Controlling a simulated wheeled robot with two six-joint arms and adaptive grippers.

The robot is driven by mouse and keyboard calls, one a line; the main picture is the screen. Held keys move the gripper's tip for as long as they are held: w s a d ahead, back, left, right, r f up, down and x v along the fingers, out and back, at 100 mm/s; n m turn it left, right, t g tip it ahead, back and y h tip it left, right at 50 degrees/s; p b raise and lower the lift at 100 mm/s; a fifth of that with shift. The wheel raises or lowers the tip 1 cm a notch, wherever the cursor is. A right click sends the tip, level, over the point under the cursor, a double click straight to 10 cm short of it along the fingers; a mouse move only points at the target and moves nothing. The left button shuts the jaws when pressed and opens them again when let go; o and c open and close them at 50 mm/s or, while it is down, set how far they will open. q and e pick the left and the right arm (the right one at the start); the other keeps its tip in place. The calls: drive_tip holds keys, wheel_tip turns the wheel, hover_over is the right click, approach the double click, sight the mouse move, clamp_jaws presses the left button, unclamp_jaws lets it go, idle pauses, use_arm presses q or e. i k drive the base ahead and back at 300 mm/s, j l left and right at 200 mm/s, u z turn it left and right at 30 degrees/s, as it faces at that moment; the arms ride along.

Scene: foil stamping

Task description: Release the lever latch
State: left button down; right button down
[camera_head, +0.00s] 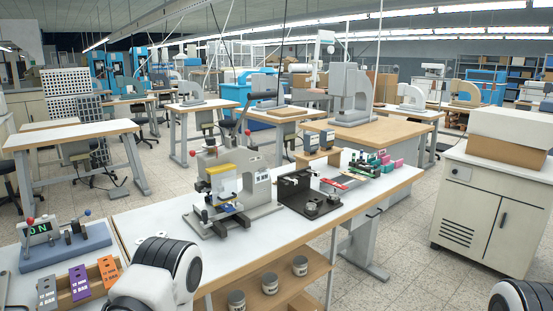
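A grey foil stamping press (262,190) stands on the white workbench (160,222) near the middle of the view. It has a yellow part at the front and a digital display on its right side. A thin lever with a red ball knob (247,132) rises from its top. I cannot make out which part is the latch, or its state. A white and black link of my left arm shows at the lower left, and part of my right arm at the bottom right corner. Neither gripper's fingers are in view, and neither visible arm part touches the press.
A control box (66,246) with a green display and knobs stands at the bench's left. Grey, purple and orange labelled blocks (79,282) sit before it. A black fixture (308,197) stands right of the press. Several tins (270,283) stand on the shelf below.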

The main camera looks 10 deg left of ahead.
sight(247, 132)
drive_tip(key=i+j, duration=0.7)
drive_tip(key=i, duration=0.1)
